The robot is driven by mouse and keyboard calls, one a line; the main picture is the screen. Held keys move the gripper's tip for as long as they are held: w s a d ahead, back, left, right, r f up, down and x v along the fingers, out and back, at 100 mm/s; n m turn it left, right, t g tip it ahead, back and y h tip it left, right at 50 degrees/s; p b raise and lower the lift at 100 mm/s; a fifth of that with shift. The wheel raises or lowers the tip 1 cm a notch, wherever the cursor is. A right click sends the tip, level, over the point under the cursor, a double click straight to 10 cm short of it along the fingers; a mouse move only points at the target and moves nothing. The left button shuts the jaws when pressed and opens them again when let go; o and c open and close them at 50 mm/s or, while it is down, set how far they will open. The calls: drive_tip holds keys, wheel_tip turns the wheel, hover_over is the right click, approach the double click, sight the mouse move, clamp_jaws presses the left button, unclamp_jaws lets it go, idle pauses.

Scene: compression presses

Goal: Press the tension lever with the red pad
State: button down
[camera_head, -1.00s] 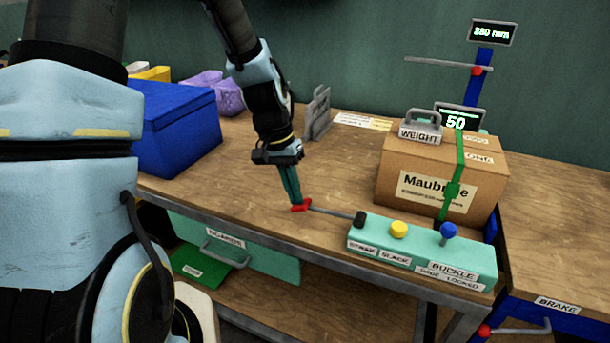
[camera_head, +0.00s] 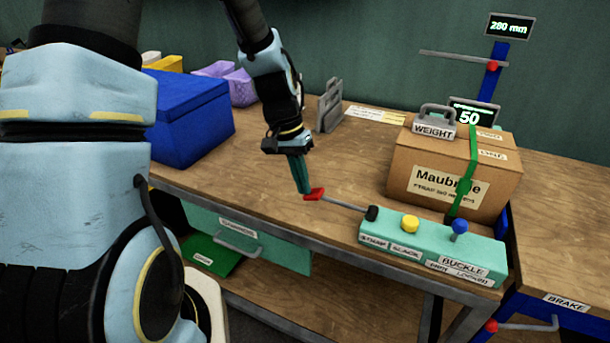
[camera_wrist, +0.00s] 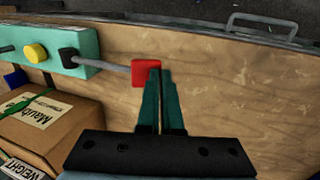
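The tension lever is a grey rod (camera_head: 343,203) that sticks out left from a black pivot on the teal control box (camera_head: 420,247). Its red pad (camera_head: 314,194) is at the rod's left end, above the table near the front edge. My gripper (camera_head: 306,191) points down with its teal fingertips right at the pad. In the wrist view the two fingers (camera_wrist: 161,75) lie together, with the red pad (camera_wrist: 145,73) just left of their tips. They look to touch or nearly touch it; contact is not certain. Nothing shows between the fingers.
A strapped box (camera_head: 440,178) bears a grey weight (camera_head: 433,127) behind the control box. The box has a yellow button (camera_head: 410,223) and a blue knob (camera_head: 460,227). A display (camera_head: 470,115) reads 50. A blue bin (camera_head: 190,120) stands left.

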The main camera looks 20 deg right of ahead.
drive_tip(key=w+a+b+v, duration=0.1)
drive_tip(key=v, duration=1.1)
drive_tip(key=shift+w+a, duration=0.3)
drive_tip(key=shift+w, duration=0.1)
drive_tip(key=shift+d, duration=0.15)
idle(1.3)
